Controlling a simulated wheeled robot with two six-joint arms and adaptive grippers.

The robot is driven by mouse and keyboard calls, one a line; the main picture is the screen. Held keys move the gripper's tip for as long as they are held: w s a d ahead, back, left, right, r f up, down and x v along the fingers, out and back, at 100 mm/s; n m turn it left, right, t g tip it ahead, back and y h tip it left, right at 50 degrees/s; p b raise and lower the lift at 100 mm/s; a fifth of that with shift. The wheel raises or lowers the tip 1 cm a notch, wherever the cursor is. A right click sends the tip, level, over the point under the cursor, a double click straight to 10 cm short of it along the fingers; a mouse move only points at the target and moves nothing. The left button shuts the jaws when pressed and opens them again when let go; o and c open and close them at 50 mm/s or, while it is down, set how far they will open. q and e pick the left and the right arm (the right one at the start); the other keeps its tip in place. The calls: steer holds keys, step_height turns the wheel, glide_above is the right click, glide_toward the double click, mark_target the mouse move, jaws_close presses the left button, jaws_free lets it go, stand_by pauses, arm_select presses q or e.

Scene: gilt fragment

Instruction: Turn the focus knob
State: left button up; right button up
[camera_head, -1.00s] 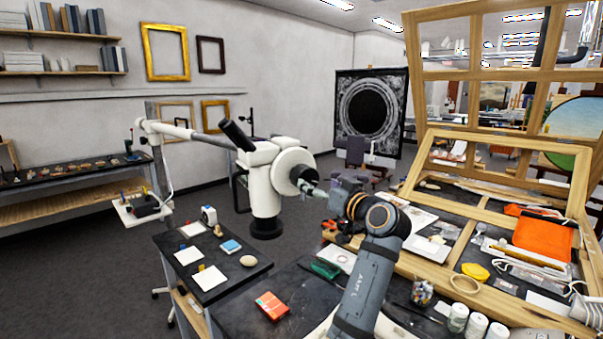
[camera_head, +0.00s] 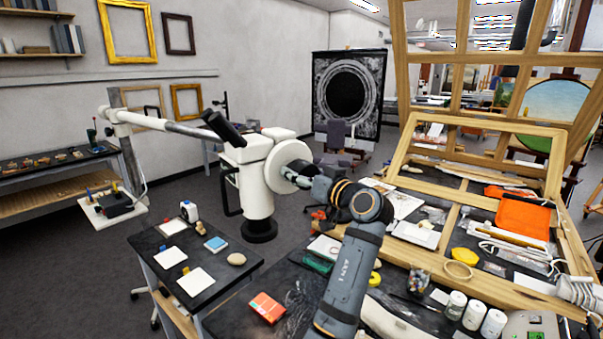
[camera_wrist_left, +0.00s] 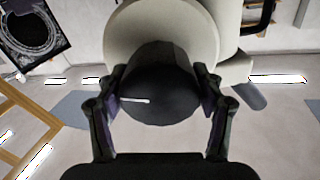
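The focus knob (camera_wrist_left: 160,88) is a wide black round knob with a short white mark, in the middle of the left wrist view. It sits on a pale disc (camera_wrist_left: 140,25) of the white microscope (camera_head: 258,190). My left gripper (camera_wrist_left: 160,72) has one finger on each side of the knob, and both appear to press against its rim. In the head view my left gripper (camera_head: 309,184) is at the knob side of the microscope, and the knob is mostly hidden. My right gripper is not in view.
A dark side table (camera_head: 215,272) with cards and a blue box stands below the microscope. The workbench (camera_head: 410,318) to the right holds jars, an orange pouch (camera_head: 522,217) and a wooden frame (camera_head: 545,150). The microscope's long arm (camera_head: 170,126) reaches left.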

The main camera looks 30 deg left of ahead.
mark_target(303, 161)
arm_select(q)
steer(key=c, duration=0.6)
steer(key=m+b, duration=0.1)
steer(key=m, duration=0.1)
steer(key=shift+f+m, duration=0.15)
steer(key=shift+m, duration=0.15)
steer(key=m, duration=0.2)
steer(key=shift+m, duration=0.3)
steer(key=o, duration=1.1)
steer(key=shift+o, duration=0.2)
step_height(303, 161, up, 10)
steer(key=shift+r, duration=0.1)
